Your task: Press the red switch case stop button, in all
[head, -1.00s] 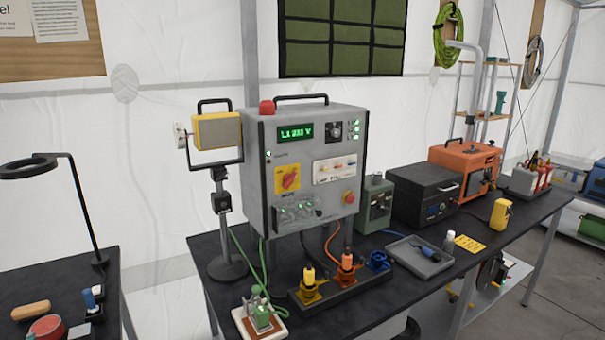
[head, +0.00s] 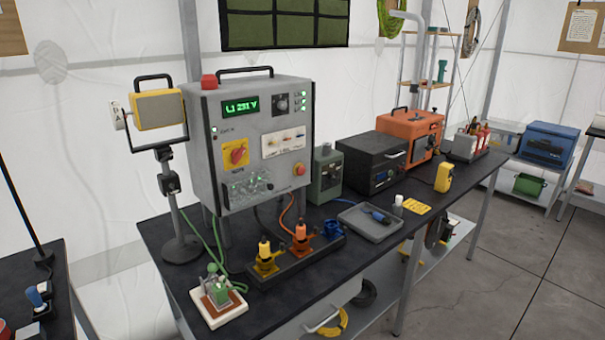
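The grey switch case (head: 258,115) stands on legs on the black bench, with a green lit display (head: 241,106) reading about 231 V. A larger red rotary switch (head: 236,153) on a yellow plate is at the panel's left. A red lamp or cap (head: 209,82) is on top of the case at the left. Nothing covers the stop button. My gripper is not in view.
In front of the case stand yellow and orange plugs (head: 300,240) in a black holder and a small green device (head: 217,287) on a white-edged base. A work lamp (head: 160,108) stands left of the case. A grey tray (head: 369,222) lies to the right. Floor (head: 480,290) is clear at right.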

